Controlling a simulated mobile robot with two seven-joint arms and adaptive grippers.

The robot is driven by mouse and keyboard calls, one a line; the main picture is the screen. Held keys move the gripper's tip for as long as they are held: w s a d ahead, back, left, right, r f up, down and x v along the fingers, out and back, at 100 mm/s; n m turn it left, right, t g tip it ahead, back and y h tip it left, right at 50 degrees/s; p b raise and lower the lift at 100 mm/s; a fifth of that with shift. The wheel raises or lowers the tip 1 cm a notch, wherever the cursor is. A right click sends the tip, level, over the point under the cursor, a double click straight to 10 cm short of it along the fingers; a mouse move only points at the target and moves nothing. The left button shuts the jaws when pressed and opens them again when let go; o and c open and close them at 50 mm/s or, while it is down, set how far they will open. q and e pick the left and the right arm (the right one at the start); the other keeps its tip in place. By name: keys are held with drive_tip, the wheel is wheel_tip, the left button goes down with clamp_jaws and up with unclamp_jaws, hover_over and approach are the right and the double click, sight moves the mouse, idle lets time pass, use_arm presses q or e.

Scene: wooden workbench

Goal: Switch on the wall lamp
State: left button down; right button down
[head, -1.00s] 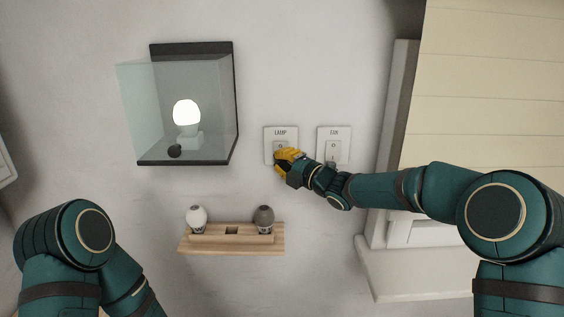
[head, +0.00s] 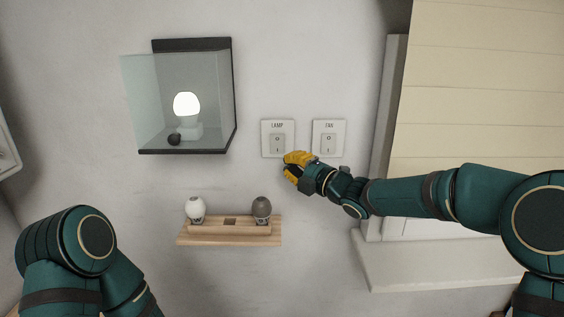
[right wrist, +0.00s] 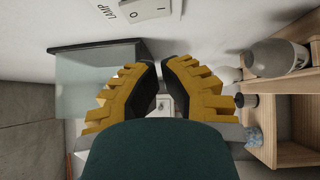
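The wall lamp is a white bulb (head: 187,104) glowing inside a glass-fronted case (head: 234,95) on the wall. The LAMP switch plate (head: 278,127) is right of the case, with a rocker marked O above and I below; it also shows at the top of the right wrist view (right wrist: 150,8). My right gripper (head: 287,167), with yellow fingers, is just below the LAMP plate, apart from the rocker. In the right wrist view its fingertips (right wrist: 159,64) are almost together, with nothing held. My left gripper is out of view.
A FAN switch (head: 328,138) is right of the LAMP switch. Below is a wooden shelf (head: 230,240) with a white bulb (head: 196,209) and a grey bulb (head: 262,209). A dark round knob (head: 174,140) sits by the lamp's base. A pale shuttered panel is at the right.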

drive_tip(key=v, duration=0.5)
drive_tip(key=shift+s+d, duration=0.1)
drive_tip(key=s+d+f+m+g+h, duration=0.1)
drive_tip(key=s+f+m+g+h, duration=0.2)
drive_tip(key=f+m, duration=0.8)
drive_tip(key=s+d+f+m+g+h, duration=0.1)
drive_tip(key=s+f+m+h, duration=0.4)
drive_tip(key=f, duration=1.3)
drive_tip(key=s+f+m+g, duration=0.3)
drive_tip(key=s+f+m, duration=0.3)
drive_tip(key=s, duration=0.5)
drive_tip(key=s+d+f+m+g+h, duration=0.1)
drive_tip(key=s+f+m+g, duration=0.3)
drive_tip(key=s+f+m, duration=0.3)
drive_tip(key=s+f, duration=0.3)
drive_tip(key=s, duration=0.1)
drive_tip(key=shift+d+g, duration=0.3)
drive_tip(key=shift+s, duration=0.15)
